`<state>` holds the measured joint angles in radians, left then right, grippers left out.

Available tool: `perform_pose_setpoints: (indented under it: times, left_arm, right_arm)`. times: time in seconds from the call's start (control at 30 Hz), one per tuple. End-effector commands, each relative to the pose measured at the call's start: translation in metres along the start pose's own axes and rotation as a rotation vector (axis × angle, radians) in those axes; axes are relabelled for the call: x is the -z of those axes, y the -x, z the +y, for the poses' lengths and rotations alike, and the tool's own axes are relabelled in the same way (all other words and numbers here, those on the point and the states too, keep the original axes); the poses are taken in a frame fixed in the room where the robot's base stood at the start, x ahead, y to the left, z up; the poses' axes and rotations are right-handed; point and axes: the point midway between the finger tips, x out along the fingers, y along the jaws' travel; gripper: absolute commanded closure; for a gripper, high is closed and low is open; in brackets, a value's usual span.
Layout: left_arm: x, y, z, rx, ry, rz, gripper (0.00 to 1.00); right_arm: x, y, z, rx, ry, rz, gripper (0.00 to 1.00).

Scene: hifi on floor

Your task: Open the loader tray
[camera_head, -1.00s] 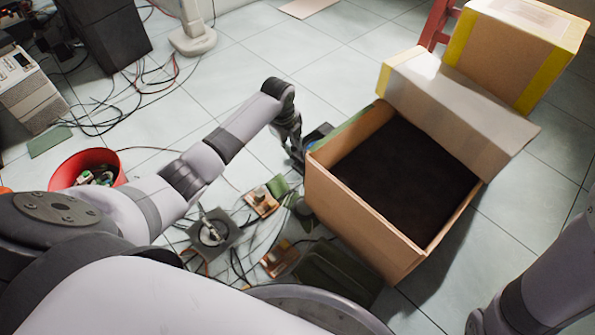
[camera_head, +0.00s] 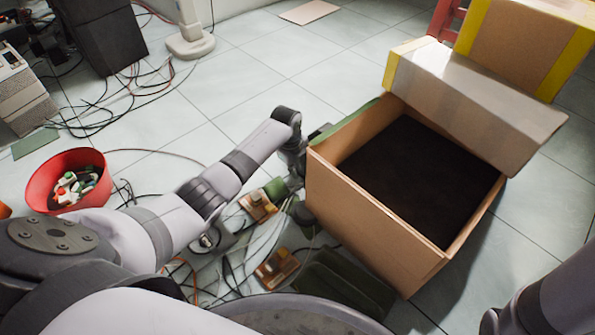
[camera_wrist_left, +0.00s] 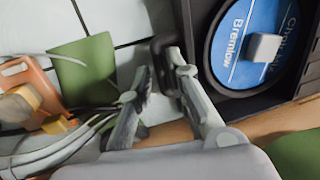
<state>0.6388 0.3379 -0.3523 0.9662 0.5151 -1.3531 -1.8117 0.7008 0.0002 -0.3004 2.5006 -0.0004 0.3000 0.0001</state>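In the left wrist view, a black loader tray (camera_wrist_left: 215,92) holds a blue round disc (camera_wrist_left: 250,42) with white lettering and a grey square hub. My left gripper (camera_wrist_left: 158,70) is at the tray's left side, its fingers apart with floor showing between them. A dark curved piece sits by the fingertips; I cannot tell whether it is part of the tray or whether they touch it. In the head view, my left gripper (camera_head: 293,172) is low beside the cardboard box's left corner, and the tray is mostly hidden behind the arm and box. My right gripper is out of view.
An open cardboard box (camera_head: 375,220) stands right of my left gripper, with more boxes (camera_head: 525,45) behind. Circuit boards (camera_head: 258,205) and loose cables lie on the floor by the gripper. A red tub (camera_head: 45,185) with small parts is at the left.

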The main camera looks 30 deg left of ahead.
Motion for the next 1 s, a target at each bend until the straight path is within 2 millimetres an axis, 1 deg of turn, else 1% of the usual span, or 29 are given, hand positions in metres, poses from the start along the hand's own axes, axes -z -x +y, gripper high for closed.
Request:
perform_pose_setpoints:
  times: [0.17,0.43,1.0]
  left_arm:
    - [0.0,0.0005,-0.0002,0.0,0.0,0.0,0.83]
    - [-0.0001,0.0004,0.0001,0.0,0.0,0.0,1.0]
    - [-0.0002,0.0002,0.0004,-0.001,0.001,0.0,1.0]
  right_arm:
    - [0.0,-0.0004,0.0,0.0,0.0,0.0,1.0]
    - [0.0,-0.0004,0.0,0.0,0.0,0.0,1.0]
    - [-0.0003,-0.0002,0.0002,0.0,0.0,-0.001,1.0]
